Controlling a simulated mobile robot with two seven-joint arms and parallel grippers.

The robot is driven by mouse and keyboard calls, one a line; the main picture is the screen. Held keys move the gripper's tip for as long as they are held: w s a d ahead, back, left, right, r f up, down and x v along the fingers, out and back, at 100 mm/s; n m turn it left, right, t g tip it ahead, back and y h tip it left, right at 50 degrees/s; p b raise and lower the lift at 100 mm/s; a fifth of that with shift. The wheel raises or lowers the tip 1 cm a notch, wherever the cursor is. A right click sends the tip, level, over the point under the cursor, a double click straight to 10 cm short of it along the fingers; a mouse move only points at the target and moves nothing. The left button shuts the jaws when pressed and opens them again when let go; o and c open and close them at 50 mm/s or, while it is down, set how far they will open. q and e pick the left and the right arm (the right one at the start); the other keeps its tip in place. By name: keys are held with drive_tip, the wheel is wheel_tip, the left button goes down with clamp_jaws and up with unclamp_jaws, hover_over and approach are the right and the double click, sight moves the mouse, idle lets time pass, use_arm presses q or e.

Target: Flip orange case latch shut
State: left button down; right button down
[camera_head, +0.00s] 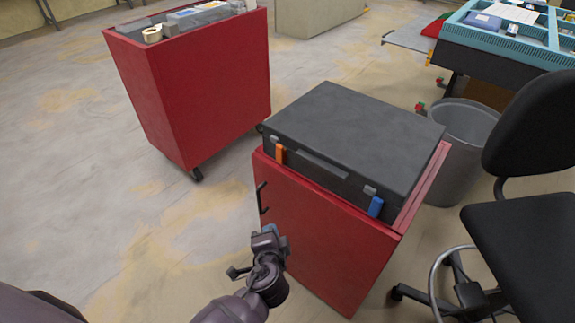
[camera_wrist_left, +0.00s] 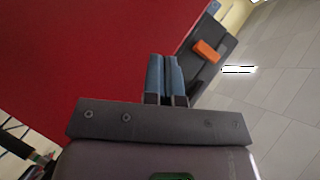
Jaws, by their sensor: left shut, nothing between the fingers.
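A closed dark grey case (camera_head: 355,125) lies on top of a red cabinet (camera_head: 315,235). On its front edge are an orange latch (camera_head: 279,153) at the left and a blue latch (camera_head: 376,206) at the right. The orange latch shows in the left wrist view (camera_wrist_left: 206,51) beyond the fingertips, on the dark case side (camera_wrist_left: 213,72). My left gripper (camera_head: 275,237) is in front of the cabinet, below the case and apart from the orange latch. Its blue-grey fingers (camera_wrist_left: 166,75) are shut together with nothing between them. My right gripper is not in view.
A black handle (camera_head: 262,197) sticks out of the cabinet front near my left gripper. Another red cabinet (camera_head: 200,90) stands at the back left. A grey bin (camera_head: 460,150) and a black chair (camera_head: 525,220) are at the right. The floor at left is clear.

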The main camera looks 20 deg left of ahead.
use_arm(q)
drive_tip(key=w+d+r+m+t+y+b, duration=0.1)
drive_tip(key=w+d+r+m+t+y, duration=0.1)
drive_tip(key=w+d+r, duration=0.4)
drive_tip(key=shift+w+r+m+t+y, duration=0.3)
drive_tip(key=shift+w+r+m+t, duration=0.25)
drive_tip(key=shift+t, duration=0.25)
drive_tip(key=shift+d, duration=0.1)
